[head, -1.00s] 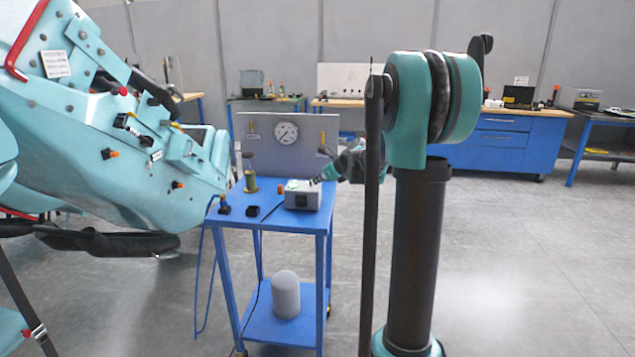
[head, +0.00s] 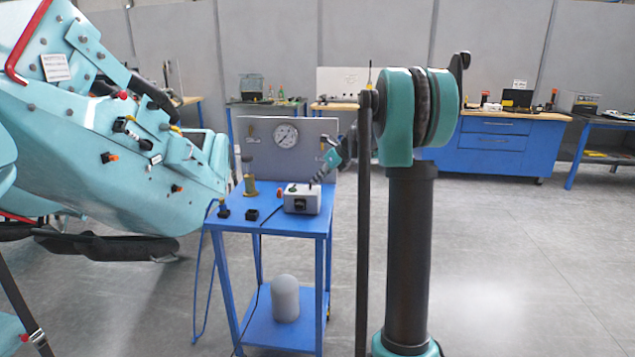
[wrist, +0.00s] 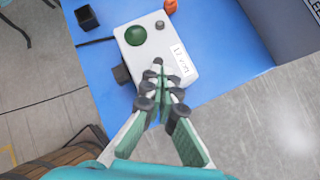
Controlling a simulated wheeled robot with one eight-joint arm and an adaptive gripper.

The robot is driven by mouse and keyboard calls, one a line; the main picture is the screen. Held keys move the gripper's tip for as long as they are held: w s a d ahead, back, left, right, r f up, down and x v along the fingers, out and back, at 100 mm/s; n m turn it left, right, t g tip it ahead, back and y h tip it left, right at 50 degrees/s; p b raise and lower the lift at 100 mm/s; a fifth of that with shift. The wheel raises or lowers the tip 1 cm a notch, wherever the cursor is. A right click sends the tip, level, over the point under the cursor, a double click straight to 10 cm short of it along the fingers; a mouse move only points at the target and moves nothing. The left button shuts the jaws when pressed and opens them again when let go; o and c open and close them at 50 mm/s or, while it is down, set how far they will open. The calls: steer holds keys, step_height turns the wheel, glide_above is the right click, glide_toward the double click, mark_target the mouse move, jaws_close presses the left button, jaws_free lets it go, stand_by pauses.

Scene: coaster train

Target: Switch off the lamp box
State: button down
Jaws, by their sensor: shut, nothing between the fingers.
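The lamp box (head: 300,203) is a pale grey box on the blue cart; it also shows in the wrist view (wrist: 175,70). Its top carries a green dome lamp (wrist: 135,35), which looks dark green, a small grey knob (wrist: 159,24) and a white label (wrist: 183,60). A black block (wrist: 122,73) sits on its side. My gripper (wrist: 162,80) is shut and empty, its tips over the box top near a small dark part, probably a switch. They hide part of the top, and I cannot tell whether they touch. In the head view, my gripper (head: 315,182) points down at the box.
The blue cart (head: 265,228) has a grey back panel with a gauge (head: 286,135). A brass-coloured post (head: 250,185), a small black cup (head: 252,215) and a red-orange knob (wrist: 170,6) stand near the box. A large turquoise coaster car (head: 110,150) fills the left. Open floor lies right.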

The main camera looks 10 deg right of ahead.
steer(key=shift+w+g, duration=0.3)
steer(key=shift+g, duration=0.2)
steer(key=shift+r, duration=0.2)
steer(key=shift+r, duration=0.65)
steer(key=shift+d, duration=0.1)
steer(key=s+d+f+v, duration=0.1)
steer(key=v, duration=1.2)
steer(key=shift+s+d+f, duration=0.2)
steer(key=shift+s+f, duration=0.05)
steer(key=shift+f, duration=0.05)
steer(key=shift+s+f, duration=0.1)
